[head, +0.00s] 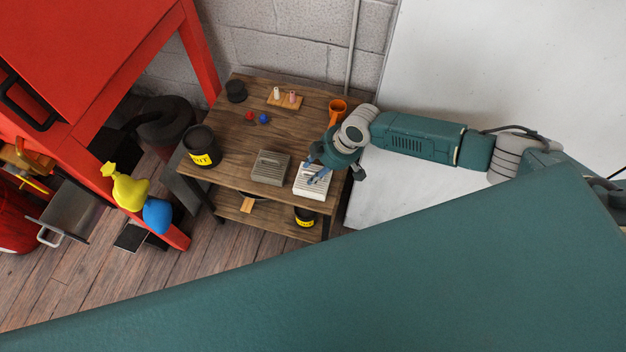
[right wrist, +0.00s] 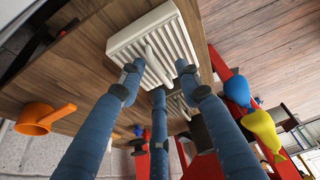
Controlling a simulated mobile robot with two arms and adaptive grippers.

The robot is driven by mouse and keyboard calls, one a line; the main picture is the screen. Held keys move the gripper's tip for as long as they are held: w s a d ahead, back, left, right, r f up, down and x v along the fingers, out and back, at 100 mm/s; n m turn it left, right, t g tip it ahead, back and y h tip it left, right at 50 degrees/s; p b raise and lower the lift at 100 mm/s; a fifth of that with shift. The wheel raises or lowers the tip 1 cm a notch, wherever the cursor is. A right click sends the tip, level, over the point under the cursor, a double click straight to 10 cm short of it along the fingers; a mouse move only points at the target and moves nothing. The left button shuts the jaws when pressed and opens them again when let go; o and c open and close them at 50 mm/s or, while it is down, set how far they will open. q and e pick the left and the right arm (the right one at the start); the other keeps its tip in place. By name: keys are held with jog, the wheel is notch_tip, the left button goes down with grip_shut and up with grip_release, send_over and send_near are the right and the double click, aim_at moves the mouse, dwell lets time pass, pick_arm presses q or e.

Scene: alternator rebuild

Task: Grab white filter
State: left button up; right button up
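The white filter (head: 311,185) is a ribbed, box-shaped block at the front right of the wooden table top (head: 225,128). My right gripper (head: 318,173) is over it, its blue fingers partly covering its ribbed top. In the right wrist view the filter (right wrist: 122,40) lies just beyond the three spread fingers of the gripper (right wrist: 158,76). The fingers look open, with their tips close to the ribs; I cannot tell whether they touch. My left gripper is not in view.
A grey ribbed filter (head: 270,168) lies just left of the white one. An orange cup (head: 337,106) stands behind the gripper. A black bin (head: 200,148) stands at the table's left edge. Red and blue knobs and a peg block (head: 285,102) sit farther back.

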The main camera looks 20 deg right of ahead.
jog(key=shift+c, duration=0.6)
grip_shut()
